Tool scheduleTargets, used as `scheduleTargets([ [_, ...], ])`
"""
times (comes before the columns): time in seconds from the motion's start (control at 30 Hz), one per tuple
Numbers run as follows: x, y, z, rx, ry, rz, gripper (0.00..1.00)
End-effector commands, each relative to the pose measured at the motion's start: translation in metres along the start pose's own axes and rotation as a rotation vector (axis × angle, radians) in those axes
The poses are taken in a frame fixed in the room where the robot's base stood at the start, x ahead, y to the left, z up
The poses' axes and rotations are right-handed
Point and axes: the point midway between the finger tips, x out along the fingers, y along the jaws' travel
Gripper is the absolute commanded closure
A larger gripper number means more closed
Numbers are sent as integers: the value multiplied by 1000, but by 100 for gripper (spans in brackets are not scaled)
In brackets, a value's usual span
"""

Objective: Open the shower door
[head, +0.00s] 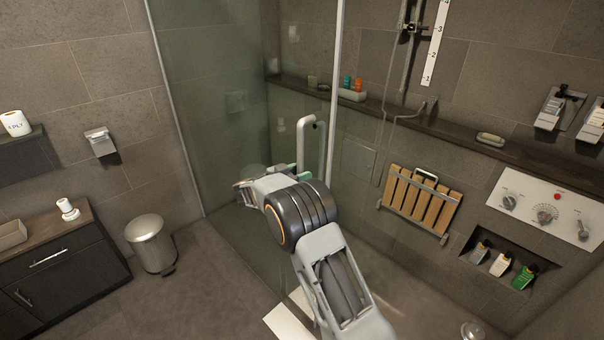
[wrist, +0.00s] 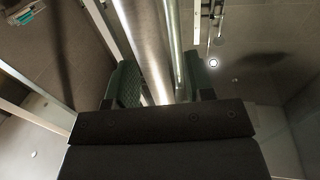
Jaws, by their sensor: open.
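The shower door (head: 225,110) is a tall tinted glass panel in the middle of the head view, with a pale metal edge post at its right. Its handle (head: 303,140) is an upright metal bar, bent at the top, near that post. My gripper (head: 288,168) is at the lower part of the handle, partly hidden by my own wrist. In the wrist view its two green-padded fingers (wrist: 160,82) are apart, with the metal handle bar (wrist: 152,45) running between them. I cannot tell whether either pad touches the bar.
A folding wooden seat (head: 420,202) and a control panel (head: 545,208) are on the wall at right. A ledge (head: 465,130) holds bottles and soap. A metal bin (head: 150,243) and dark cabinet (head: 60,262) stand at left. The floor before the glass (head: 215,295) is clear.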

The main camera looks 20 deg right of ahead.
Motion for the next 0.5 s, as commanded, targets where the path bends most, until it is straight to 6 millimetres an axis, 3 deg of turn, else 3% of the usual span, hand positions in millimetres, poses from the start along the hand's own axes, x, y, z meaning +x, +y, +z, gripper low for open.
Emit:
scheduleTargets([
  [0.3, -66, 0, 2, 1, 0, -4, 52],
  [0.5, -99, 0, 1, 1, 0, -2, 52],
])
